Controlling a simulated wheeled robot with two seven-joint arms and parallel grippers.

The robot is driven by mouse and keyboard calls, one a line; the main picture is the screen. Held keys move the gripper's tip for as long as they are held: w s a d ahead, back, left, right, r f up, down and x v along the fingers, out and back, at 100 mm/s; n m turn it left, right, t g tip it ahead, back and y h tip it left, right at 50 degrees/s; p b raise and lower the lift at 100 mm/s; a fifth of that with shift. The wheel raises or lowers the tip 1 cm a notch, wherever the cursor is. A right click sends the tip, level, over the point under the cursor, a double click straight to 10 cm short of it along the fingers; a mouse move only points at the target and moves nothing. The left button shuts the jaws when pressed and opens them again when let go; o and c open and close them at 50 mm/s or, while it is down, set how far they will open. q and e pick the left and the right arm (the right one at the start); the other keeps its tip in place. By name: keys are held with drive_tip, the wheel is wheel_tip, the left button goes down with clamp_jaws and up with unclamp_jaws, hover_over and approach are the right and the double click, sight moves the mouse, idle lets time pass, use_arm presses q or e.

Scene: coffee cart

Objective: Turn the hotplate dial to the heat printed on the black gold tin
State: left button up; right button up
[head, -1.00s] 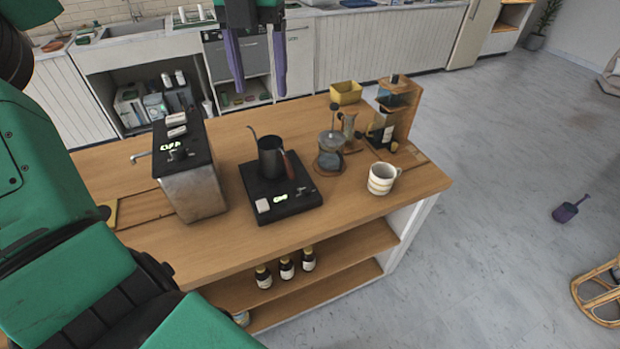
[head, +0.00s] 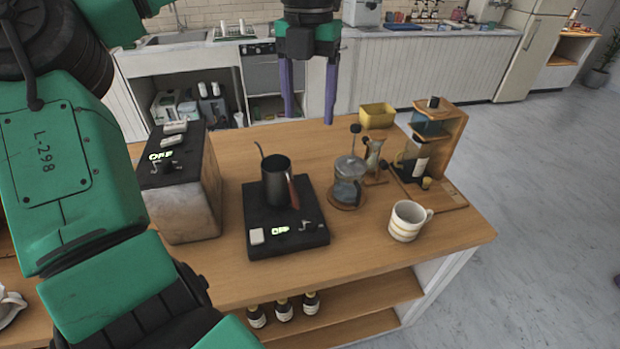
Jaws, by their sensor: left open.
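The black hotplate (head: 262,236) sits on the wooden cart top, with a black gooseneck kettle (head: 276,184) on it. On its front are a small lit display (head: 280,230), apparently reading OFF, a pale square block and a small dial (head: 306,227) to the right. My left gripper (head: 309,118) is open and empty, with its two purple fingers pointing down beyond the kettle, apart from the hotplate. I cannot make out a black gold tin in this view. My right gripper is not in view.
A metal box with a black top (head: 182,205) stands left of the hotplate. A glass coffee maker (head: 347,185), a striped mug (head: 406,222), a yellow bin (head: 377,116) and a wooden stand (head: 450,140) are to the right. Several small bottles (head: 284,310) stand on the shelf below.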

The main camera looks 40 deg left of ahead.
use_arm(q)
drive_tip(key=b, duration=1.3)
hover_over(311, 222)
wheel_tip(311, 222, down, 16)
drive_tip(key=r, duration=0.1)
wheel_tip(311, 222, down, 14)
drive_tip(key=shift+f, duration=0.2)
clamp_jaws()
